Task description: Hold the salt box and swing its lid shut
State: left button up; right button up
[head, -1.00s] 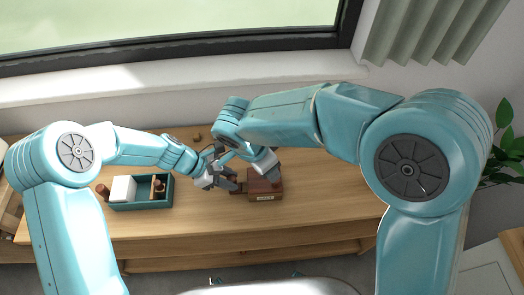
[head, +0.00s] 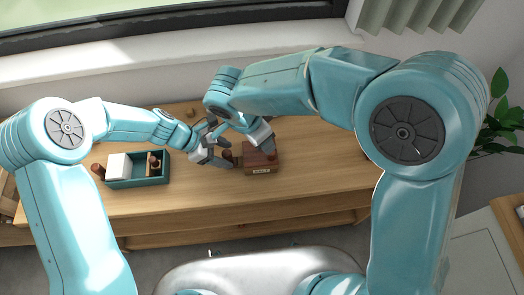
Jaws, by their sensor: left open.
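The salt box (head: 261,160) is a small reddish-brown wooden box with a pale label on its front. It stands on the wooden shelf top, right of the middle group of arms. My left gripper (head: 226,157) is open just left of the box, with small brown pieces close to its fingers. My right gripper (head: 262,138) reaches down at the back of the box; its fingertips are largely hidden, so I cannot tell whether it grips. The lid is too small and covered to tell how far it is open.
A teal tray (head: 131,183) with a white block (head: 118,166) and small brown items stands to the left. The wooden shelf top (head: 330,180) is clear right of the box. A window and sill lie behind; a plant (head: 507,115) is at the right.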

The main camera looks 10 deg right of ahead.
pick_arm(q)
jog(key=v, duration=1.1)
jog(key=shift+a+r, duration=0.2)
